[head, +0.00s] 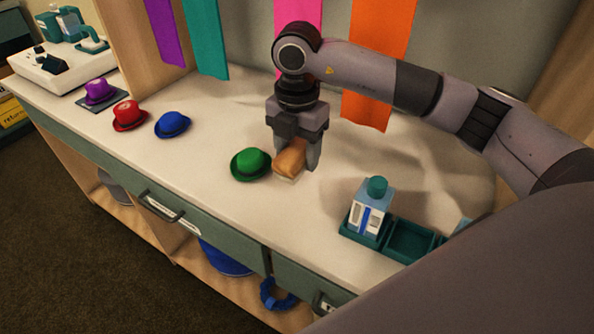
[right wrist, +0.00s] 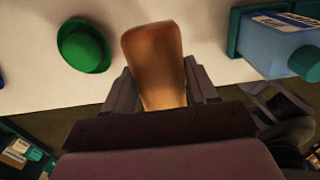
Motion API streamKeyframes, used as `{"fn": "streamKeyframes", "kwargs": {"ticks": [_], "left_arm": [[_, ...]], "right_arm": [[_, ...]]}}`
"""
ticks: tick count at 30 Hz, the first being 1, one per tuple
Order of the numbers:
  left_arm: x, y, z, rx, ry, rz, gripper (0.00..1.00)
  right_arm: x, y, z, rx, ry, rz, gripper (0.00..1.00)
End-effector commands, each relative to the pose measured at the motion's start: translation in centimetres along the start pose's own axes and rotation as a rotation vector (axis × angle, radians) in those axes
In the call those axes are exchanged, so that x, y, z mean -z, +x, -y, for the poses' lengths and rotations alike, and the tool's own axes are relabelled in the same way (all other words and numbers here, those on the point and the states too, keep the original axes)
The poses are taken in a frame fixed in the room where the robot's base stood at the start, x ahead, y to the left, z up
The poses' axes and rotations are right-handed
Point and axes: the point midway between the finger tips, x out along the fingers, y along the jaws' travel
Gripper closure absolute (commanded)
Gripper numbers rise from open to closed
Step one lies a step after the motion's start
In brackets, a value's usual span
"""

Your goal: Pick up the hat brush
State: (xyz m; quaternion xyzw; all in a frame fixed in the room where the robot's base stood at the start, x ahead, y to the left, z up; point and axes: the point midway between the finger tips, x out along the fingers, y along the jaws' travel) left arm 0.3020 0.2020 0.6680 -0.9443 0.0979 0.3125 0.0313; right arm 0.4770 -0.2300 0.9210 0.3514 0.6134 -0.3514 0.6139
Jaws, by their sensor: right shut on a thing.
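The hat brush (head: 290,162) has a brown wooden back and a pale underside. It is at the counter's middle, just right of the green hat (head: 250,164). My right gripper (head: 297,158) points down and is shut on the brush, with a finger on either side of it. In the right wrist view the brush (right wrist: 155,65) stands out between the two fingers, and the green hat (right wrist: 84,46) lies to its left. Whether the brush touches the counter I cannot tell. My left gripper is not in view.
A blue hat (head: 172,124), a red hat (head: 129,115) and a purple hat (head: 99,91) on a dark mat stand to the left. The counter (head: 215,115) behind the hats is clear.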

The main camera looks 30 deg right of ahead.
Motion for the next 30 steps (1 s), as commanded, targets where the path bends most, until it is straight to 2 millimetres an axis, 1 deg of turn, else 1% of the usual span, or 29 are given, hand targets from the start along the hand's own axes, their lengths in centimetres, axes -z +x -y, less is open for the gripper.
{"fn": "streamKeyframes", "kwargs": {"ticks": [1,6,9,12,15,19,30], "left_arm": [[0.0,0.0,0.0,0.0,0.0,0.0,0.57],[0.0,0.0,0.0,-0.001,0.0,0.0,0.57],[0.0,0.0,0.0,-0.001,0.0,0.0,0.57],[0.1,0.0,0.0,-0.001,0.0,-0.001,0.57],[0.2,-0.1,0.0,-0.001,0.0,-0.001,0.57],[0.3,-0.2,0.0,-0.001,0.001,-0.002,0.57],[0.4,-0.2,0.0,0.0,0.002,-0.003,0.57]], "right_arm": [[0.0,-1.5,-0.1,-0.006,-0.001,0.002,0.75],[0.0,-5.6,-0.1,-0.006,-0.002,0.001,0.75],[0.0,-7.7,-0.1,-0.004,-0.001,0.001,0.75],[0.0,-9.4,0.0,-0.003,-0.001,0.001,0.75],[0.0,-10.5,0.0,-0.002,0.0,0.0,0.75],[0.0,-11.4,0.0,-0.002,-0.001,0.0,0.75],[0.1,-11.7,0.0,0.0,-0.001,-0.001,0.75]]}}
